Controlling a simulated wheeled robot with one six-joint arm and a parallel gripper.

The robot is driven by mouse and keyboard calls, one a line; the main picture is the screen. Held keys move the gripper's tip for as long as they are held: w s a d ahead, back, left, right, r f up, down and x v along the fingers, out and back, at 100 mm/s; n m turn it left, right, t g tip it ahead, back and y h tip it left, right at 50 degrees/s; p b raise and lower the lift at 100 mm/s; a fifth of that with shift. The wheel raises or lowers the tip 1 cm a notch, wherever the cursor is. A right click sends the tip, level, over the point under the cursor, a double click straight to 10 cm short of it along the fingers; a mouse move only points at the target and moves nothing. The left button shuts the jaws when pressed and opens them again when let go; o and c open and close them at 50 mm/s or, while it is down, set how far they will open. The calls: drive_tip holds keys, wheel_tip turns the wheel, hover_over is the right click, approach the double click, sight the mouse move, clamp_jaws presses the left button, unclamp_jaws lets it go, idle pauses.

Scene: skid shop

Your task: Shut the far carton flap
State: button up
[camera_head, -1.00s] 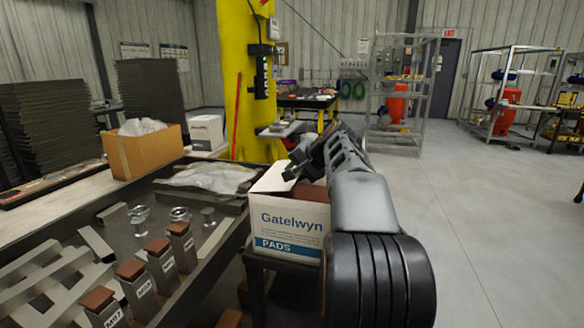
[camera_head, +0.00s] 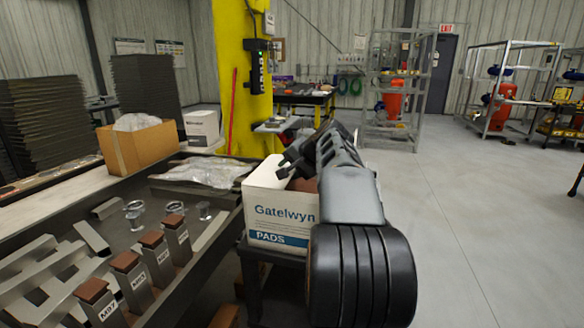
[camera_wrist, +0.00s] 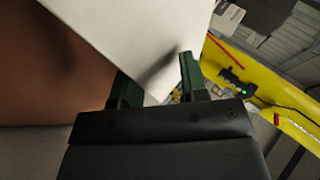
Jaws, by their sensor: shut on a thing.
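The white carton (camera_head: 283,213), printed "Gatelwyn PADS", stands on a dark stand right of the workbench. Its top is at least partly open, and brown contents (camera_head: 303,184) show inside. My gripper (camera_head: 286,166) is over the carton's far left part, with my arm covering its right side. In the wrist view, the white flap (camera_wrist: 140,30) runs between the two green-tipped fingers (camera_wrist: 157,82), and my gripper is shut on it. The flap stands out at a tilt, not flat over the opening. Its edge in the grip is partly hidden in the head view.
The workbench on the left holds marked posts (camera_head: 153,255), metal bars, glass-like fittings and a plastic bag (camera_head: 200,174). A brown box (camera_head: 138,147) and a white box (camera_head: 202,126) stand farther back. A yellow column (camera_head: 240,75) rises behind the carton. Open floor lies right.

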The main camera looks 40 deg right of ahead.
drive_tip(key=shift+a+f, duration=0.2)
drive_tip(key=shift+f, duration=0.55)
drive_tip(key=shift+c, duration=0.5)
drive_tip(key=shift+s+d+r, duration=0.1)
drive_tip(key=shift+s+r, duration=0.1)
drive_tip(key=shift+r, duration=0.15)
drive_tip(key=p+v, duration=0.1)
drive_tip(key=v, duration=0.6)
drive_tip(key=shift+r, duration=0.5)
drive_tip(key=shift+d, duration=0.15)
